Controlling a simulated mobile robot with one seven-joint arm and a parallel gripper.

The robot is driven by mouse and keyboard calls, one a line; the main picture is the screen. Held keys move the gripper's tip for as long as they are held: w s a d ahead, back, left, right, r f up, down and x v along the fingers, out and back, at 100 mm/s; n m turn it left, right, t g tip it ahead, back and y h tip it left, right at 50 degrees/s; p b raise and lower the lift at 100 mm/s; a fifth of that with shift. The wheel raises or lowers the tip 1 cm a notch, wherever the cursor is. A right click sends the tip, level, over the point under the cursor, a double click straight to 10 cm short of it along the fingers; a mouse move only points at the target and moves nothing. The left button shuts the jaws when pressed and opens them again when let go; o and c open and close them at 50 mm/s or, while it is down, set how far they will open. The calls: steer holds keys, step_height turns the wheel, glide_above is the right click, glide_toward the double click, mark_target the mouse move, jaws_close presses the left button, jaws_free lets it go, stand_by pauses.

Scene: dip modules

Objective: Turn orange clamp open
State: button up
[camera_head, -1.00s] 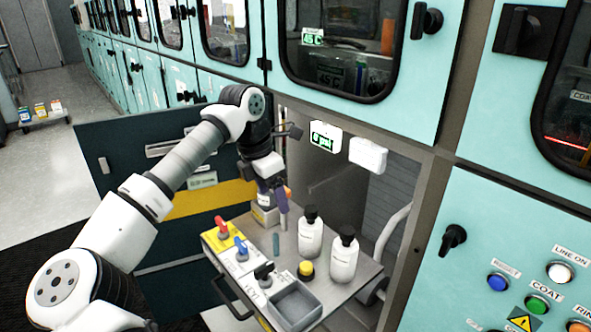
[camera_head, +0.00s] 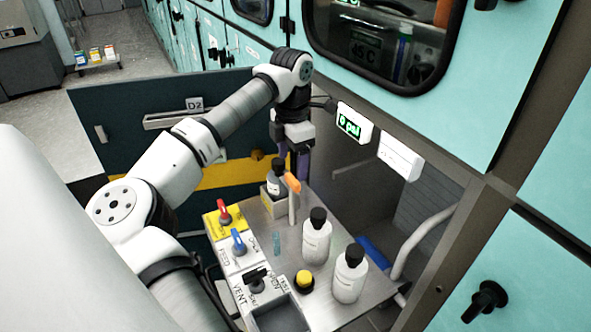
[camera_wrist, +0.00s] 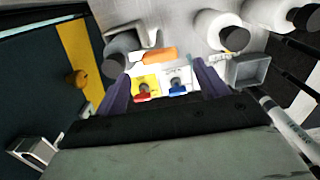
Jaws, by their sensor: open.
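The orange clamp (camera_head: 292,182) is a short orange lever on top of a slim pale post near the back of the metal shelf. My gripper (camera_head: 293,164), with purple fingers, is open and points down just above and behind the lever. In the wrist view the orange clamp (camera_wrist: 155,55) lies crosswise, between the lines of the two spread fingers (camera_wrist: 162,72) and a little past their tips. Nothing is between the fingers, and I see no contact.
A small dark-capped bottle (camera_head: 273,180) stands close left of the clamp. Two white bottles (camera_head: 316,238) (camera_head: 349,274) stand to its right. Red (camera_head: 224,213), blue (camera_head: 239,242) and black (camera_head: 257,282) knobs line the shelf's left edge. A yellow button (camera_head: 304,280) is in front.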

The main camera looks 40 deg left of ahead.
mark_target(293, 179)
steer(key=shift+f, duration=2.35)
steer(key=shift+c, duration=0.3)
steer(key=c, duration=0.9)
